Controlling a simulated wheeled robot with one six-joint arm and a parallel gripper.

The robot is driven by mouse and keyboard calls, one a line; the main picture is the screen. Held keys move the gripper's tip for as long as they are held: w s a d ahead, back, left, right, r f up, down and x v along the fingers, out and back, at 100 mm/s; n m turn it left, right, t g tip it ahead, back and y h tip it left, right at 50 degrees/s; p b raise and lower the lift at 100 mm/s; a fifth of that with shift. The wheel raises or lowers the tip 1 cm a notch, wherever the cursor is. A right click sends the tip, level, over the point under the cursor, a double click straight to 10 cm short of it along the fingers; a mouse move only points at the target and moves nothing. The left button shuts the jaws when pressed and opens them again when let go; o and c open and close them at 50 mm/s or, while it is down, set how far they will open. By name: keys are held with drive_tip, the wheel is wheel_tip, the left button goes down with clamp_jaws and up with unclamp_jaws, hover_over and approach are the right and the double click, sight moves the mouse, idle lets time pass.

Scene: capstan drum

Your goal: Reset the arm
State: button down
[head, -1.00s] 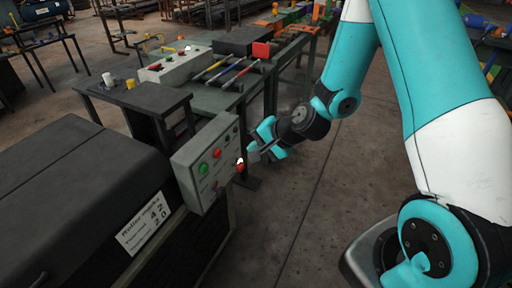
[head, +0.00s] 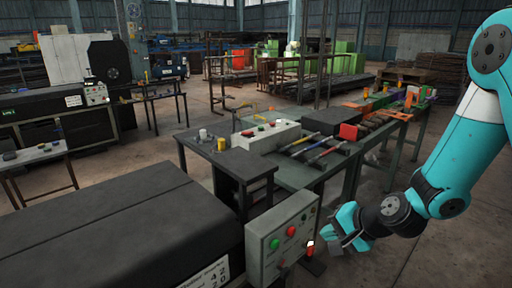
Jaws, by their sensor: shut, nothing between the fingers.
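My gripper (head: 350,238), teal with dark joints, hangs at the lower right of the head view, at the end of my teal and white arm. It is shut and empty. Its fingertips are just right of the grey control box (head: 283,240), which carries red and green buttons and a small lit part at its right edge. I cannot tell whether the fingers touch the box.
A dark machine cover (head: 125,235) fills the lower left. Behind the box stand a dark table (head: 225,160) and a long workbench (head: 300,175) with tools and a button panel (head: 268,135). Bare floor (head: 440,250) lies at the lower right.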

drive_tip(key=s+a+r+n+g, duration=0.3)
drive_tip(key=s+a+r+n, duration=0.45)
drive_tip(key=r, duration=0.25)
drive_tip(key=s+r+n+g+h, duration=0.1)
drive_tip(key=s+r+n, duration=0.3)
drive_tip(key=s, duration=0.4)
drive_tip(key=s+r+n+g+h, duration=0.1)
drive_tip(key=s+r+n+g, duration=0.1)
drive_tip(key=s+r+n, duration=0.2)
drive_tip(key=s, duration=0.3)
drive_tip(key=shift+s+d+r+g+p, duration=0.15)
drive_tip(key=shift+s+g+p, duration=0.25)
drive_tip(key=shift+n, duration=0.25)
